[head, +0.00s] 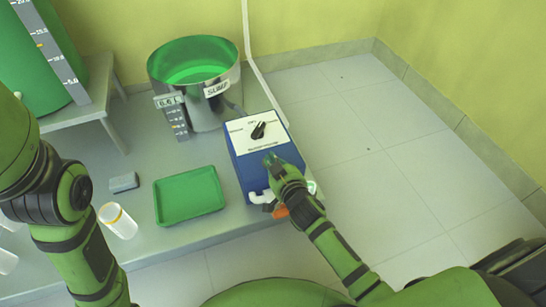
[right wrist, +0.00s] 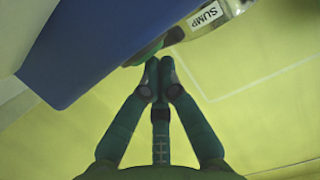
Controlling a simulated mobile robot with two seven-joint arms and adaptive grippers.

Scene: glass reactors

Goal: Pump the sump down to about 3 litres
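The sump (head: 207,115) is a steel cylinder holding green liquid, at the back of the bench in the head view. Its label also shows in the right wrist view (right wrist: 206,18). A small display (head: 168,100) and level scale (head: 178,122) are on its left side; the digits are too small to read surely. The blue pump box (head: 254,165) stands in front of it, with a black selector knob (head: 258,130) on its white top panel. My right gripper (head: 270,160) is at the box's near right part, fingertips together and empty; contact is unclear. My left gripper is out of view.
A green tray (head: 190,196), a grey block (head: 124,182) and a white cup (head: 118,221) are on the bench left of the pump. A green tank (head: 35,65) stands on a raised grey stand. Floor is clear at right.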

